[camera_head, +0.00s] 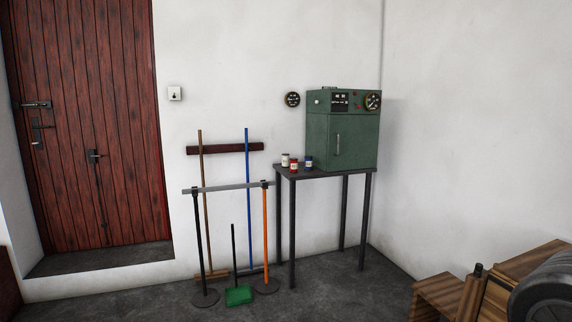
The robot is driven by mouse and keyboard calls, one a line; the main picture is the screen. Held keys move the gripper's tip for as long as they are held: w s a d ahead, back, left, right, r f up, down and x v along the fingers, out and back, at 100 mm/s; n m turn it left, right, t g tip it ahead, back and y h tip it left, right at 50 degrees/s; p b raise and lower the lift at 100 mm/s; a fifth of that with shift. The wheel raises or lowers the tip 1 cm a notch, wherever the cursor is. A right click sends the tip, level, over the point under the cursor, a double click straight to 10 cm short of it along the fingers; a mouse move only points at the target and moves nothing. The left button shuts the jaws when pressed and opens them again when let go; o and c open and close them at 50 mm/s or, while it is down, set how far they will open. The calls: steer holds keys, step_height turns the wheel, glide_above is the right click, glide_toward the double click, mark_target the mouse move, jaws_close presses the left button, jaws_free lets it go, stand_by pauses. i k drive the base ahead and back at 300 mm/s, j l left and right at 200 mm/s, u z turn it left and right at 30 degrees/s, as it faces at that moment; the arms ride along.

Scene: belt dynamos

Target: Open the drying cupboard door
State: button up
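The drying cupboard (318,140) is a green metal box standing on a dark table in the corner. Its door faces forward and looks shut. A light upright handle (337,144) is on the door's front. A panel with dials and a round gauge sits above the door. My gripper is not in view.
A low barrier bar (222,188) on two posts, with brooms and a green dustpan (238,295), stands left of the table. Wooden furniture (440,292) is at lower right. Floor in front is clear.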

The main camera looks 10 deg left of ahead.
mark_target(353, 141)
steer(key=i+j+z, duration=0.1)
steer(key=i, duration=0.55)
steer(key=i+j+z, duration=0.1)
steer(key=i+j, duration=0.2)
steer(key=i, duration=0.35)
steer(key=i+j+z, duration=0.1)
steer(key=i+j, duration=0.2)
steer(key=i, duration=0.35)
steer(key=i+j+z, duration=0.1)
steer(key=i+j, duration=0.2)
steer(key=i, duration=0.3)
steer(key=i+j+z, duration=0.1)
steer(key=i+j, duration=0.3)
steer(key=i, duration=0.2)
steer(key=i+j+z, duration=0.15)
steer(key=i+j, duration=0.3)
steer(key=i, duration=0.15)
